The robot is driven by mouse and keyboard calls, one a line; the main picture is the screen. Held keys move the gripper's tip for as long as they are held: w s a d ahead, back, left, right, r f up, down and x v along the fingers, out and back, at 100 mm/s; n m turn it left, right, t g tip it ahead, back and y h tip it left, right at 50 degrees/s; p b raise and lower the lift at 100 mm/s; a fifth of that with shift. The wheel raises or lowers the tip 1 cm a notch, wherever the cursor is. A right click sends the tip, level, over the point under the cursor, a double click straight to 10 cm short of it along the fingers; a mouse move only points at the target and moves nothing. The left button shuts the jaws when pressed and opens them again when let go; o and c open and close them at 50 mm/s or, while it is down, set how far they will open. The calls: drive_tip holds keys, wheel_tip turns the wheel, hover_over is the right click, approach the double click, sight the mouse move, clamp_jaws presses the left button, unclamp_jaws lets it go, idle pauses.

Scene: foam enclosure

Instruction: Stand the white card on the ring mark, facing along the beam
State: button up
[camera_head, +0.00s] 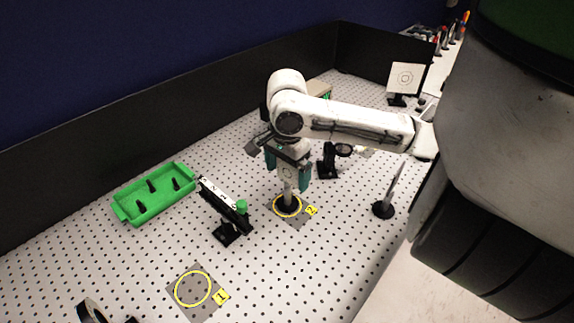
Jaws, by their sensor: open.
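A small white card (288,174) stands upright on a round dark base inside the yellow ring mark labelled 2 (300,211). My gripper (288,177) points down around the card, with one teal finger on each side. It is open, and the card's upper part is hidden under my gripper. I cannot tell whether the fingers touch the card. Another ring mark, labelled 1 (179,301), lies bare at the front. No beam is visible.
A green tray (133,214) holds several small black posts. A black mount with a green knob (241,206) stands left of ring 2. A thin upright plate (392,187) stands to the right. A ringed target (405,78) is at the back. Black walls (150,119) border the perforated table.

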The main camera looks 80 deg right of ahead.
sight(287, 183)
wheel_tip(287, 183, up, 12)
idle(0.5)
